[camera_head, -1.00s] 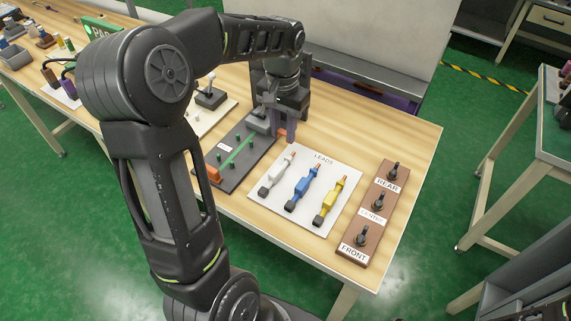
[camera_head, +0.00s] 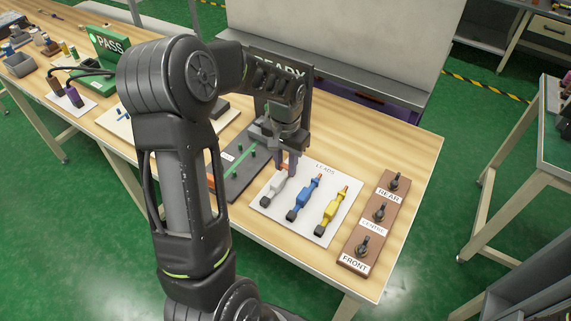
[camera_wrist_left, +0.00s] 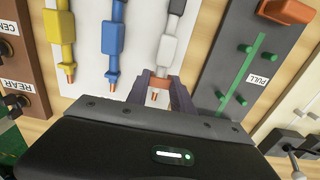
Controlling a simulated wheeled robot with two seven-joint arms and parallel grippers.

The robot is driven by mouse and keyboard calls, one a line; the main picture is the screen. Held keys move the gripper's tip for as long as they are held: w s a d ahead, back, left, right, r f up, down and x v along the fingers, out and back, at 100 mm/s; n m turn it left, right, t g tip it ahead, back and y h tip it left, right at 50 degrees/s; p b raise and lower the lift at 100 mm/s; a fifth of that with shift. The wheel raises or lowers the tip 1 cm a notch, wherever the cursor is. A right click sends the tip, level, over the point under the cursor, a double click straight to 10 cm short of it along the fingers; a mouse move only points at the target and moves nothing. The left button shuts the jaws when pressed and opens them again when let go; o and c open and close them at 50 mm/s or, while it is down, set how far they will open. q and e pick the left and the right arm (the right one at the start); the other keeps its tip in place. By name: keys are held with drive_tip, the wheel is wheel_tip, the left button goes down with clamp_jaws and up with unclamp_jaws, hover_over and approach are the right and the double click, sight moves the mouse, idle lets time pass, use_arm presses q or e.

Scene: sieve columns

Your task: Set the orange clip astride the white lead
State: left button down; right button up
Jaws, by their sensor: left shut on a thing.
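My left gripper (camera_head: 285,169) is shut on the orange clip. It points down over the tip end of the white lead (camera_head: 277,187), at the left of the LEADS plate. In the left wrist view the orange clip (camera_wrist_left: 160,84) is between the fingers. It crosses the white lead (camera_wrist_left: 168,46) near its far end, and the lead's coppery tip shows past the clip. I cannot tell whether the clip touches the lead or hangs just above it. In the head view the gripper hides most of the clip. My right gripper is not in view.
The blue lead (camera_head: 303,193) and yellow lead (camera_head: 331,212) lie right of the white one on the pale plate (camera_head: 268,208). A brown switch board (camera_head: 371,226) stands further right. A grey board with a green rod (camera_head: 240,160) is close on the left.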

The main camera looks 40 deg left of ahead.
use_arm(q)
drive_tip(key=shift+f, duration=0.5)
drive_tip(key=shift+f+b, duration=0.45)
drive_tip(key=shift+f, duration=0.05)
drive_tip(key=shift+f, duration=0.1)
drive_tip(key=c, duration=1.1)
unclamp_jaws()
